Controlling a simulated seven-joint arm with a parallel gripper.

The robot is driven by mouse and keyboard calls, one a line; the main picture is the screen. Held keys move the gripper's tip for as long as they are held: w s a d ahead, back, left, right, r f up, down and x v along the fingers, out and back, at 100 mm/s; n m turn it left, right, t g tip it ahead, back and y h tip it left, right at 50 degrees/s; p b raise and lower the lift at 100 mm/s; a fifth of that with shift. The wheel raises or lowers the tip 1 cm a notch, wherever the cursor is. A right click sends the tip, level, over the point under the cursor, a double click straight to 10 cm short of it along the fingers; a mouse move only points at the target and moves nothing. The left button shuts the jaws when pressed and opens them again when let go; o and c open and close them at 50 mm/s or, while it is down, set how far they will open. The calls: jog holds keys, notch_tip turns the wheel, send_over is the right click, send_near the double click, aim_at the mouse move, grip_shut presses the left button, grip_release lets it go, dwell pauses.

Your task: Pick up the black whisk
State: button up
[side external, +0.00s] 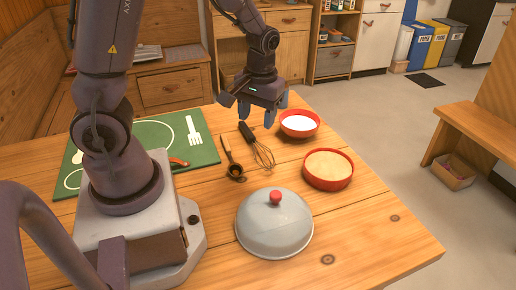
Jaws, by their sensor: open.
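The black whisk lies on the wooden table in the side external view, with a black handle (246,131) and wire loops (264,156) pointing toward the lower right. My gripper (256,118) is above the far part of the table, over the handle end of the whisk. Its fingers point down and are apart, with nothing seen between them. The gripper appears above the whisk and not touching it, though the exact height is hard to tell.
A dark ladle-like utensil (232,165) lies just left of the whisk. Red bowls, one with white contents (299,124) and one with tan contents (328,169), stand to the right. A grey dome lid (274,226) sits in front. A green mat (150,133) lies left.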

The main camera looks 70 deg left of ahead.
aim_at(250, 134)
jog(key=w+a+f+n+y, duration=0.2)
jog(key=a+f+n, duration=0.1)
jog(key=a+n, duration=0.25)
jog(key=w+a+f+n+y, duration=0.2)
jog(key=a+f+n, duration=0.15)
jog(key=a, duration=0.35)
jog(key=shift+t, duration=0.3)
jog(key=x, duration=1.2)
jog(key=shift+d, duration=0.3)
jog(key=shift+c, duration=0.4)
grip_shut()
